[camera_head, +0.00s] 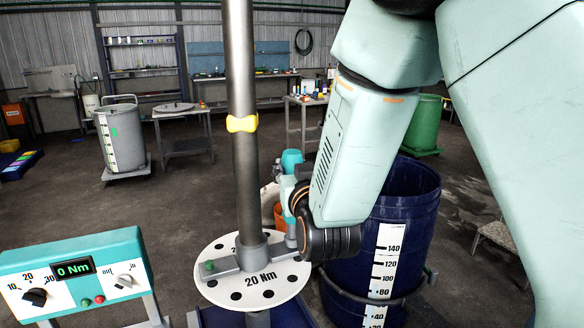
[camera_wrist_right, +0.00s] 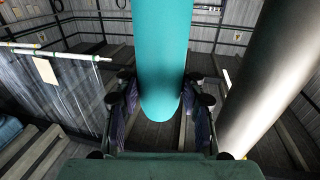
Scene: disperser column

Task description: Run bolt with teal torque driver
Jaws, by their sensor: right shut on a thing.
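The teal torque driver (camera_head: 291,158) stands upright in my right gripper (camera_head: 292,192), just right of the steel column (camera_head: 243,130). In the right wrist view the driver (camera_wrist_right: 163,60) is a teal cylinder between both fingers of the gripper (camera_wrist_right: 160,108), which is shut on it. A white disc (camera_head: 236,295) marked 20 Nm surrounds the column's foot, with dark holes and a grey crossbar. A green bolt head (camera_head: 209,265) shows at the bar's left end. The bar's right end and the driver's lower tip are hidden by my wrist. My left gripper is out of view.
A teal control box (camera_head: 75,270) reading 0 Nm stands at front left. A dark blue graduated drum (camera_head: 420,210) is close behind my right arm. An orange bucket (camera_head: 279,214) is behind the wrist. The steel column also shows beside the driver (camera_wrist_right: 270,80).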

